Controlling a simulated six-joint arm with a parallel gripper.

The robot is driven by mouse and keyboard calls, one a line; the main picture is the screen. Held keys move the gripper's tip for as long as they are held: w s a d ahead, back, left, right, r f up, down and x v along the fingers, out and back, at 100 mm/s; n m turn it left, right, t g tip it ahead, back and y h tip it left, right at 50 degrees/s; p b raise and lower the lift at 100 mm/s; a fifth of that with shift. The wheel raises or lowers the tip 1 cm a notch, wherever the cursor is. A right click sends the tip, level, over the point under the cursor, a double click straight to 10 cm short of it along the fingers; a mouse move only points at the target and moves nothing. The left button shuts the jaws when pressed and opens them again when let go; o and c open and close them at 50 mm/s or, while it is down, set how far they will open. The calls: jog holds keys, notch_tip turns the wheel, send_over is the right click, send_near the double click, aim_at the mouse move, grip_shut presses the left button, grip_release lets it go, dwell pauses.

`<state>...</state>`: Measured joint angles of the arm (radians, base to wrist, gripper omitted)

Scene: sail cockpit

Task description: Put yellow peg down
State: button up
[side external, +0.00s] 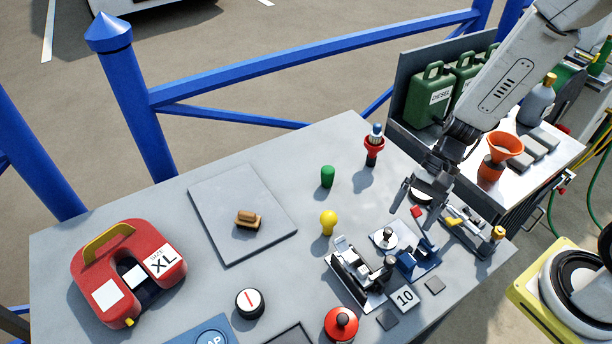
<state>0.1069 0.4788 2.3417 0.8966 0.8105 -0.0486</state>
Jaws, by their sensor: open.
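A peg with a round yellow head (328,221) stands upright on the grey table, left of the metal clamp-like fittings. A green peg (327,176) stands behind it. My gripper (424,203) is open at the right part of the table, over the fittings and well to the right of the yellow peg. I see nothing held between its fingers. A small yellow part (453,222) shows close to the right finger, on or by a metal fitting; I cannot tell whether they touch.
Metal fittings (352,270) and a blue-based one (420,262) crowd the table's right front. A red-topped object (341,324) and a black round dial (250,303) stand in front. A grey plate (213,205) bears a brown block (248,219). A red life-vest-like case (92,262) lies left.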

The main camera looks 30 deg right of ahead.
jog(key=d+n+h, duration=0.1)
jog(key=s+d+r+n+h, duration=0.1)
jog(key=d+r+n+t+h, duration=0.1)
jog(key=n, duration=0.1)
jog(key=shift+s+d+h, duration=0.15)
jog(key=shift+d+h, duration=0.1)
jog(key=shift+h, duration=0.15)
jog(key=shift+w+d+r+n+t+h, duration=0.25)
jog(key=shift+d+r+n+t+h, duration=0.45)
jog(key=shift+n, duration=0.25)
jog(key=shift+w+d+r+n+t+h, duration=0.3)
jog(key=shift+d+r+n+t+h, duration=0.2)
jog(key=shift+r+n, duration=0.4)
jog(key=shift+w+d+r+n+t+h, duration=0.25)
jog(key=shift+d+r+n+t+h, duration=0.3)
jog(key=shift+n, duration=0.5)
